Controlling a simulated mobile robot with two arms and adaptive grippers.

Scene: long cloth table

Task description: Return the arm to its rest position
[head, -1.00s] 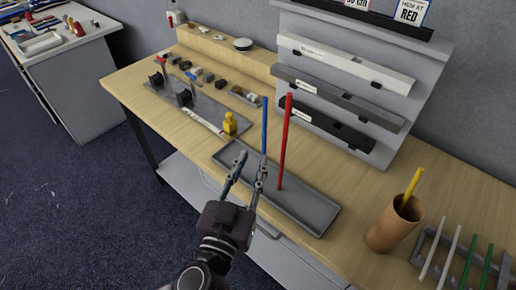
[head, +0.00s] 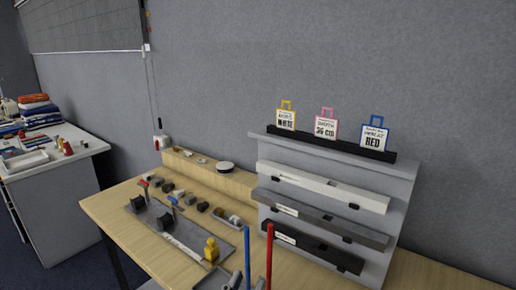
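A corner of a grey tray (head: 212,280) shows to the left of the fingertips. My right gripper is not in view.
A white side table (head: 75,147) is at left.

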